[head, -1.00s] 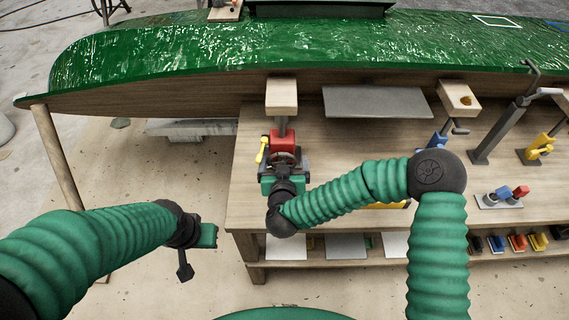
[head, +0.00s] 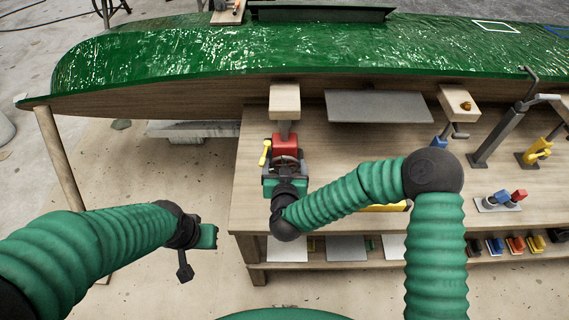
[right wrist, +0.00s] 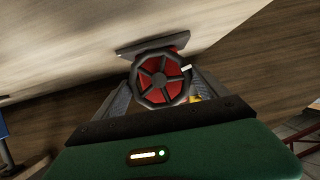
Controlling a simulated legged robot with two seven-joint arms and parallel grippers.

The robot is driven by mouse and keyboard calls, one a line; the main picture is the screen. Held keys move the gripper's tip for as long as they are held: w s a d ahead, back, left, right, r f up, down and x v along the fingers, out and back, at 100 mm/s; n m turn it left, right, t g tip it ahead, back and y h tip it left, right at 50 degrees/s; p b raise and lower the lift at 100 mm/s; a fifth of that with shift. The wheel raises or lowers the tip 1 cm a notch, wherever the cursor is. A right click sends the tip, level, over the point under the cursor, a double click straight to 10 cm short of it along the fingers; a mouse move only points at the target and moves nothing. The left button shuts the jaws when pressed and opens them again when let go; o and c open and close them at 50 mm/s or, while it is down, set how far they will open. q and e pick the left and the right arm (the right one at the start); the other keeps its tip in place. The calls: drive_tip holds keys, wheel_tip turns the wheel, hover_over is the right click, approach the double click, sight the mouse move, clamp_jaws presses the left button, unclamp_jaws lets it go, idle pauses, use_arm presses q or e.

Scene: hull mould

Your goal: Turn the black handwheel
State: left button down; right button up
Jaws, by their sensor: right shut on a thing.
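The black handwheel (right wrist: 161,79), a rim with several spokes in front of a red body, sits between the two fingers of my right gripper (right wrist: 160,92) in the right wrist view. The fingers are shut on its rim from both sides. In the head view the handwheel (head: 286,163) is on the near side of a red block (head: 285,146) on the bench, partly hidden by my right gripper (head: 285,178). My left gripper (head: 207,237) hangs at the left, off the bench and well away from the wheel; its fingers are not clear.
A yellow lever (head: 264,153) stands just left of the red block. The wooden bench (head: 340,200) holds a grey crank post (head: 500,130), a yellow clamp (head: 535,152) and small coloured parts at the right. The green hull (head: 300,50) overhangs the bench's back.

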drive_tip(key=shift+r, duration=0.15)
drive_tip(key=shift+d+f+m+y, duration=0.2)
drive_tip(key=shift+m+y, duration=0.4)
drive_tip(key=shift+m, duration=0.3)
drive_tip(key=shift+m+y+b, duration=0.5)
drive_tip(key=shift+m+y, duration=0.3)
drive_tip(key=shift+m, duration=0.3)
drive_tip(key=o, duration=1.1)
drive_tip(key=shift+c, duration=0.2)
drive_tip(key=shift+d, duration=0.1)
drive_tip(key=shift+s, duration=0.1)
